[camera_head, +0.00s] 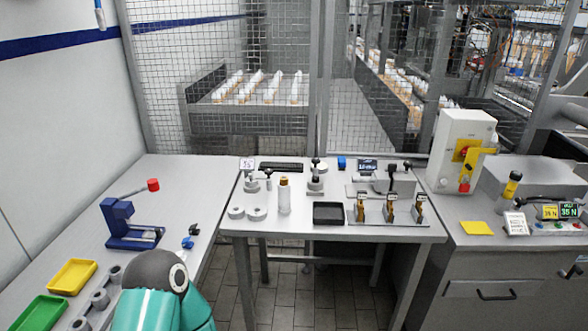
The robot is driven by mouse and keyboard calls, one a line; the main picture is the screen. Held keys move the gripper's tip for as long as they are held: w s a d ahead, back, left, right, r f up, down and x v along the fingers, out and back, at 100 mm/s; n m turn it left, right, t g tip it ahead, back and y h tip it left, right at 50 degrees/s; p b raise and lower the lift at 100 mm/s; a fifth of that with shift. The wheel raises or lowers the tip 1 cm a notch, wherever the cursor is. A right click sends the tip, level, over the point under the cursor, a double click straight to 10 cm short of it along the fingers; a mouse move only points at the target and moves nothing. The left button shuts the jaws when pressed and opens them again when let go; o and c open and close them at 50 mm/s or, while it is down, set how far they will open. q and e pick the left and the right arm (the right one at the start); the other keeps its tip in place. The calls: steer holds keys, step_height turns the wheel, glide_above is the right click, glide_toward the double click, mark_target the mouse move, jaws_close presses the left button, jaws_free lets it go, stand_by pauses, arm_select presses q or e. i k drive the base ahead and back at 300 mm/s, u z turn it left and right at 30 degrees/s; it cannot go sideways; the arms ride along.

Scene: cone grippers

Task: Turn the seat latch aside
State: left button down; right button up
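The seat latch is too small to single out for sure. On the middle table (275,225) stand two small grey fixtures with black ball knobs, a left one (252,185) and a right one (316,183). Further right, a grey block (398,184) carries black levers on top. A plate in front of it holds several upright brass-coloured pieces (390,210). My teal and black arm shows at the lower left, over the left table's edge. Neither of my grippers is in view.
A white bottle with a brown cap (284,198), grey rings (237,212) and a black tray (328,213) stand near the front. A blue press (122,222), yellow tray (73,277) and green tray (38,314) are left. A white switch box (455,140) stands right.

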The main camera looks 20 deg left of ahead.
mark_target(315, 160)
steer(key=u, duration=5.8)
steer(key=k, duration=1.3)
steer(key=z, duration=5.85)
